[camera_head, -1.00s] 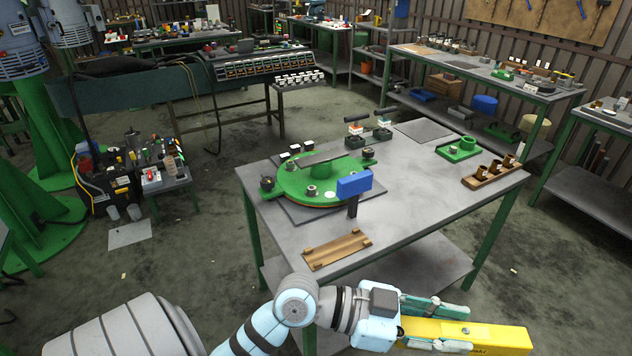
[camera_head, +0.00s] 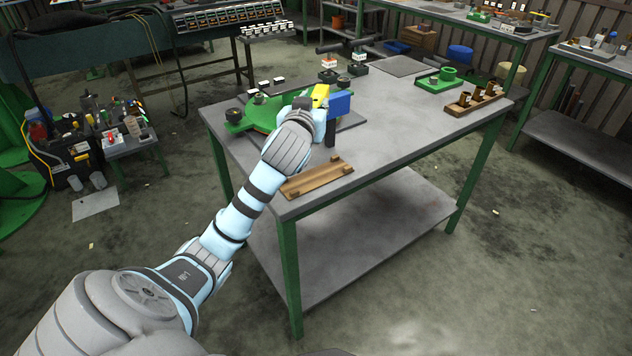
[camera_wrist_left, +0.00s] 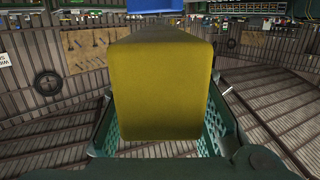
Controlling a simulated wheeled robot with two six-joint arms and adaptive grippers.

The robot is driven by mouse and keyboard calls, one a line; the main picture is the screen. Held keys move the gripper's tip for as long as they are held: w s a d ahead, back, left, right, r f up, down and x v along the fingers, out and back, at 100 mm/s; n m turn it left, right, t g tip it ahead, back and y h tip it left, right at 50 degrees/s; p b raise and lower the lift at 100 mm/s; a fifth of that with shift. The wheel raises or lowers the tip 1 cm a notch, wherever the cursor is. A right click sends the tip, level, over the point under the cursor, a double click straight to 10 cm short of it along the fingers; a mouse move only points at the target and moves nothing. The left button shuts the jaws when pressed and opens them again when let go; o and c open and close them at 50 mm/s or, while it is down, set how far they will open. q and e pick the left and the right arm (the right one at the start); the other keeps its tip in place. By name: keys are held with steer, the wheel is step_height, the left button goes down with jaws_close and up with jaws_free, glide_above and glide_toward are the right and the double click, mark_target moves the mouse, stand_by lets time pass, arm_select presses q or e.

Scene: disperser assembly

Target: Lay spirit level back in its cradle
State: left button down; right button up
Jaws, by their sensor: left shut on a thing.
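The yellow spirit level (camera_head: 321,92) is held in my left gripper (camera_wrist_left: 163,125), its end filling the middle of the left wrist view (camera_wrist_left: 158,90). The teal fingers are shut on its two sides. In the head view my left wrist hides most of the level and the fingers, above the bench near the green plate. The wooden cradle (camera_head: 318,179), a shallow tray with small raised blocks, lies empty at the bench's near left edge, beside and below my wrist. My right gripper is not in view.
A green base (camera_head: 437,80) and a wooden rack (camera_head: 473,99) stand far right. The bench's middle right (camera_head: 400,120) is clear.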

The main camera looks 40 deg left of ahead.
arm_select(q)
step_height(320, 180, down, 18)
steer(key=b, duration=0.5)
steer(key=shift+d+f, duration=0.1)
steer(key=shift+f, duration=0.05)
steer(key=c, duration=1.2)
jaws_free()
steer(key=shift+c, duration=0.2)
steer(key=p+v, duration=0.1)
steer(key=v, duration=1.1)
steer(key=shift+r+p, duration=0.2)
steer(key=shift+p, duration=0.2)
steer(key=shift+f, duration=0.1)
